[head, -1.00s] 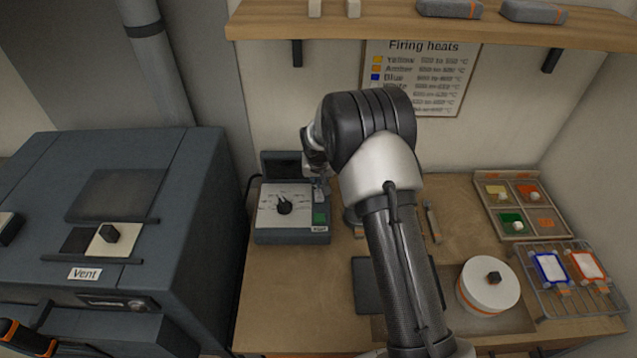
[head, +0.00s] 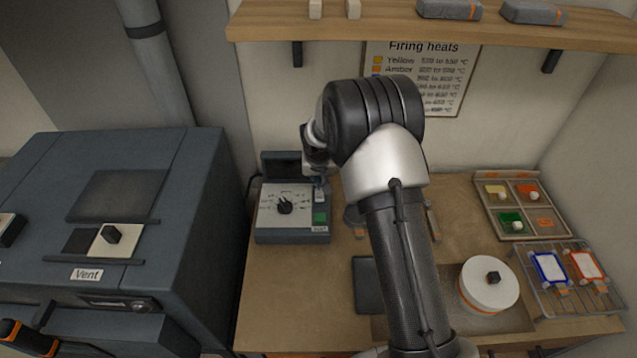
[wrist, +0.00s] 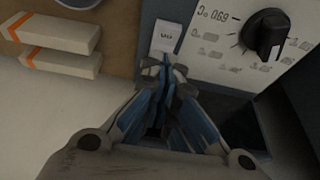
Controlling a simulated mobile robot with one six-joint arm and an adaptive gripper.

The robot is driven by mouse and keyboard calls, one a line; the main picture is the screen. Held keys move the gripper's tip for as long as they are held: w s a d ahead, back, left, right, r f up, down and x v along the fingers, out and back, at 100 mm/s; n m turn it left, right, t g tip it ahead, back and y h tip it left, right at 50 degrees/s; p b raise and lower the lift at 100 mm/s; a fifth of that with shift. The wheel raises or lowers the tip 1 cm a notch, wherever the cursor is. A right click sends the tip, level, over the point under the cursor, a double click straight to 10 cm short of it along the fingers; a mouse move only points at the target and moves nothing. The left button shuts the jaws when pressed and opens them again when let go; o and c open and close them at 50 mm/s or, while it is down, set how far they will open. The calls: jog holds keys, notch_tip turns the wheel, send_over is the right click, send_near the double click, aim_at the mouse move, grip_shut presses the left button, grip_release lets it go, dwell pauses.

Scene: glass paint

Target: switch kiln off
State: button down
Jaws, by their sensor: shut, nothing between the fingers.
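The kiln's control box (head: 292,237) stands at the back left of the table, with a white dial plate and a black knob (head: 285,206). The knob also shows in the wrist view (wrist: 265,35). A white rocker switch (wrist: 167,36) with small lettering, too blurred to read surely, sits beside the dial plate; in the head view it is a small pale patch (head: 320,196). A green patch (head: 320,218) lies below it. My gripper (wrist: 167,66) is shut and empty, its fingertips close to the switch's edge; I cannot tell whether they touch. In the head view my arm partly hides the gripper (head: 318,182).
The dark kiln (head: 190,200) with a vent slide stands at left. A paint tray (head: 505,232), a wire rack (head: 545,305) and a round white pot (head: 488,283) are at right. Two pale orange-striped blocks (wrist: 60,62) lie near the box. A shelf (head: 400,27) hangs above.

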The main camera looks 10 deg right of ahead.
aim_at(319, 194)
notch_tip(319, 194, up, 12)
jog(key=p, duration=0.1)
jog(key=shift+s+p, duration=0.3)
jog(key=shift+s, duration=0.05)
